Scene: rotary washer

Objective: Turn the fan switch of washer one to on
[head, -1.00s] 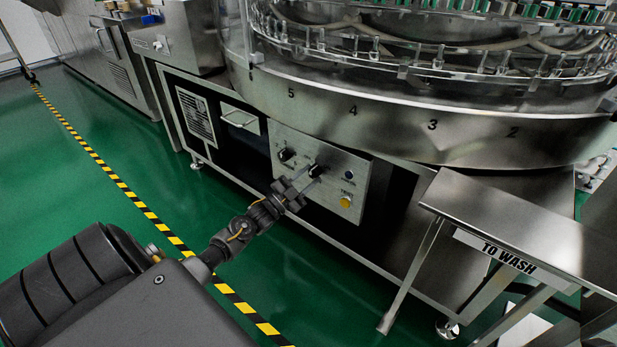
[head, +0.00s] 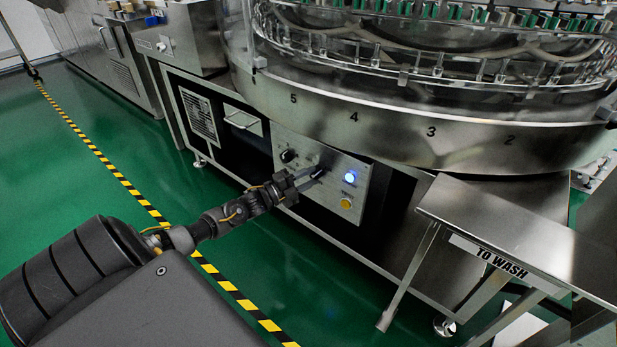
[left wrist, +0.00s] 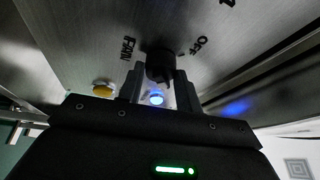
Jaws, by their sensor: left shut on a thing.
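The black fan switch knob (head: 319,171) sits on the metal control panel (head: 330,207) of the washer (head: 385,130). My left gripper (head: 306,178) reaches it from the left and is shut on it. In the left wrist view the knob (left wrist: 160,64) stands between the two fingers of my left gripper (left wrist: 159,88), with FAN and OFF lettering beside it. A round light (head: 350,177) on the panel glows blue; it also shows in the left wrist view (left wrist: 157,97). My right gripper is not in view.
A second black knob (head: 288,156) is left of the fan switch. A yellow button (head: 346,203) is below the blue light. A metal table (head: 500,225) with a TO WASH label stands at the right. The green floor (head: 85,190) at left is clear.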

